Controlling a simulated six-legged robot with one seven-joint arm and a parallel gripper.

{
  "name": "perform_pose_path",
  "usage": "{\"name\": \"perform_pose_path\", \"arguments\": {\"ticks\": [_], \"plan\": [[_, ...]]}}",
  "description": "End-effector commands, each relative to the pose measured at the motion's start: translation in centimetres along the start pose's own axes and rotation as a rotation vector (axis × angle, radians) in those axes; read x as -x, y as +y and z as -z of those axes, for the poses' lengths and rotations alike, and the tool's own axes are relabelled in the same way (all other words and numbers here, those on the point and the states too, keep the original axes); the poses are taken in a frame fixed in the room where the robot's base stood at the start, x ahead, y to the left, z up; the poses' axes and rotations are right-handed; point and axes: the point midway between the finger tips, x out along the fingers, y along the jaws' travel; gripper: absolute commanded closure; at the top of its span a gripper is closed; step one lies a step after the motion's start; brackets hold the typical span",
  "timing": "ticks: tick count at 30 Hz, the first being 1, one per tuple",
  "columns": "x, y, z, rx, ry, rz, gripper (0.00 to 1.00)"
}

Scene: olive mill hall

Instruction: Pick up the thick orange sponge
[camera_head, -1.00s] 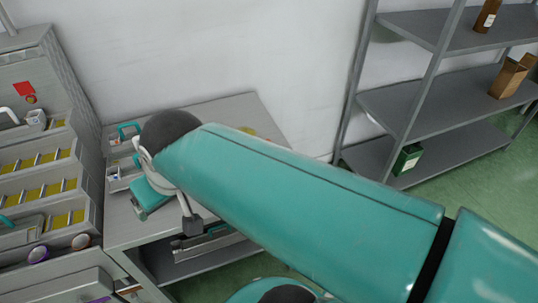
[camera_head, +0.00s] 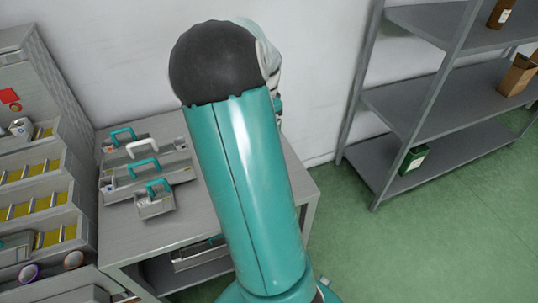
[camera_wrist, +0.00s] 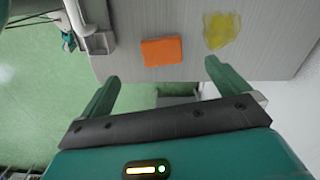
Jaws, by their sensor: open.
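The thick orange sponge (camera_wrist: 161,51) lies on the grey table (camera_wrist: 280,50) near its edge, in the upper middle of the wrist view. My gripper (camera_wrist: 161,80) is open and empty, its two green fingers apart. The sponge shows beyond the fingertips, between their lines; the fingers do not appear to touch it. In the head view my arm hides the sponge and my gripper.
A yellow patch or cloth (camera_wrist: 222,29) lies right of the sponge. Several handled grey trays (camera_head: 155,205) stand on the table's left side in the head view. A shelf rack (camera_head: 440,120) stands right, with green floor between. A stepped cabinet (camera_head: 35,160) is left.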

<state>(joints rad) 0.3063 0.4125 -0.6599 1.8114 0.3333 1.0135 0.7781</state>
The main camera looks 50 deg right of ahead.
Motion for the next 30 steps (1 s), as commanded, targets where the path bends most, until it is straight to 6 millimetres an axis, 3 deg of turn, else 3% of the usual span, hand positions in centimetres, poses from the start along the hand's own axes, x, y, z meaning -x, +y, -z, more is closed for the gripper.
{"name": "perform_pose_path", "arguments": {"ticks": [3,6,18,26,30], "plan": [[-1.0,0.3,2.1,-0.072,0.019,-0.023,0.0],[-1.8,0.3,2.6,-0.091,0.023,-0.028,0.0],[-8.8,0.3,2.8,-0.088,0.023,-0.029,0.0],[-10.7,0.1,3.0,-0.088,0.023,-0.028,0.0],[-12.7,0.1,3.1,-0.087,0.022,-0.03,0.0]]}}
